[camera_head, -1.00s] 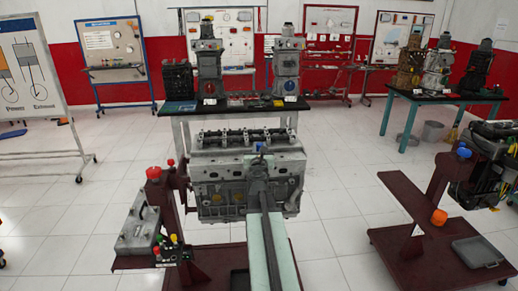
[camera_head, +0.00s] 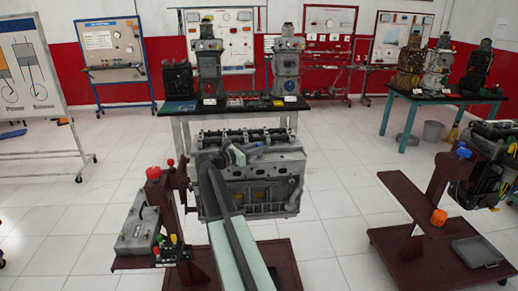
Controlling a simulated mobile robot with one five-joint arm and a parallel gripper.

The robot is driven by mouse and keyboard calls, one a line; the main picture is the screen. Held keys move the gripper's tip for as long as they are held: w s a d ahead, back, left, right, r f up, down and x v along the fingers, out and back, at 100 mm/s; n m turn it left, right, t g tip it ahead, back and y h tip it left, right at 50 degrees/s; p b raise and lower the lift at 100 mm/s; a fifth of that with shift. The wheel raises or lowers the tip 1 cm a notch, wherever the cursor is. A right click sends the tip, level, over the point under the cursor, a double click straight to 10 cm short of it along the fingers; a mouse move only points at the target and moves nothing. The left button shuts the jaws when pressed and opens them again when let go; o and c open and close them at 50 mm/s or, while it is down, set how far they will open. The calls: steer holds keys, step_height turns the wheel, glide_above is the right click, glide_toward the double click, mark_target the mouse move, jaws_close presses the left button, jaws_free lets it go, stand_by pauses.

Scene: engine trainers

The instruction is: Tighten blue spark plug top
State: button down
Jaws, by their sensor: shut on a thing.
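The grey engine block (camera_head: 265,190) stands on a dark red stand in the middle of the head view. My gripper (camera_head: 243,152) is at the top left part of the block, in front of the row of valve gear. It is shut on a small blue piece (camera_head: 256,148), which looks like the blue spark plug top and points to the right. The piece is small, and its tip is hard to make out. My arm covers part of the block's front left. I cannot tell whether the piece touches the block.
A control box (camera_head: 140,230) and a red button (camera_head: 153,173) stand left of the block. A table (camera_head: 228,110) with engine models is behind it. A second dark red stand (camera_head: 425,215) is at the right. Tiled floor lies open between the stands.

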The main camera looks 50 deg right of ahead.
steer(key=shift+m+g+y, duration=0.65)
steer(key=shift+m+g, duration=0.45)
steer(key=shift+g, duration=0.45)
steer(key=shift+m+g+y, duration=0.65)
steer(key=shift+m+g, duration=0.45)
steer(key=shift+g, duration=0.45)
steer(key=c, duration=1.3)
jaws_free()
steer(key=shift+o, duration=0.2)
steer(key=v, duration=0.7)
steer(key=shift+w+a, duration=0.3)
